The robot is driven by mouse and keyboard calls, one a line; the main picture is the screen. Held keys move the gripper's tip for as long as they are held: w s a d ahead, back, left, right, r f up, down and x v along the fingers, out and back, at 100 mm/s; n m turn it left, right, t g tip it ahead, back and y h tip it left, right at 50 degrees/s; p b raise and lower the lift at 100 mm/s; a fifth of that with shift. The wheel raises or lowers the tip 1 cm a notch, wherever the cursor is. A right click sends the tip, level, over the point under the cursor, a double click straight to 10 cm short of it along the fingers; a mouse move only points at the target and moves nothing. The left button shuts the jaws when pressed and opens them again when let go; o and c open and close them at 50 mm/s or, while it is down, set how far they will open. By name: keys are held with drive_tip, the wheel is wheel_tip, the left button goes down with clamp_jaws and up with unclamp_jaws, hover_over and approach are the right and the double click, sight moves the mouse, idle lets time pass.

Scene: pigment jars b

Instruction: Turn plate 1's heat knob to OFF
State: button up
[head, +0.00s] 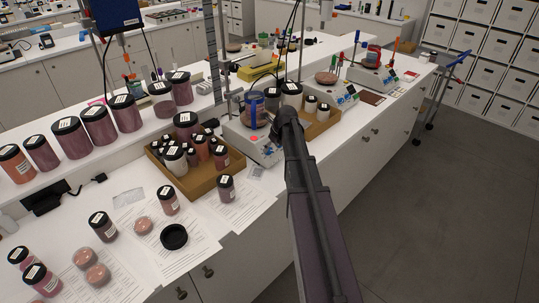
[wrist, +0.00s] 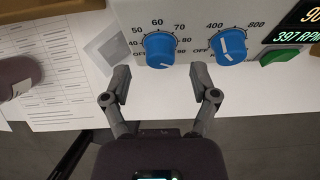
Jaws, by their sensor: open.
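The hotplate's front panel (wrist: 195,20) fills the top of the wrist view. The right blue knob (wrist: 228,45) has 400 and 800 marks. My gripper (wrist: 161,80) is open and empty; its fingertips are spread just short of the panel, with the left knob ahead between them. In the head view the hotplate (head: 236,131) stands beyond my arm's end, which hides part of it. No plate number is readable.
A green button (wrist: 279,56) and a display reading 397 RPM (wrist: 300,35) are right of the knobs. In the head view, a wooden tray of jars (head: 190,190) stands left of the hotplate. Another hotplate (head: 372,77) stands farther along the bench.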

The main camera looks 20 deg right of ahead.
sight(269, 151)
drive_tip(key=shift+b+x, duration=0.95)
drive_tip(key=shift+x, duration=0.4)
clamp_jaws()
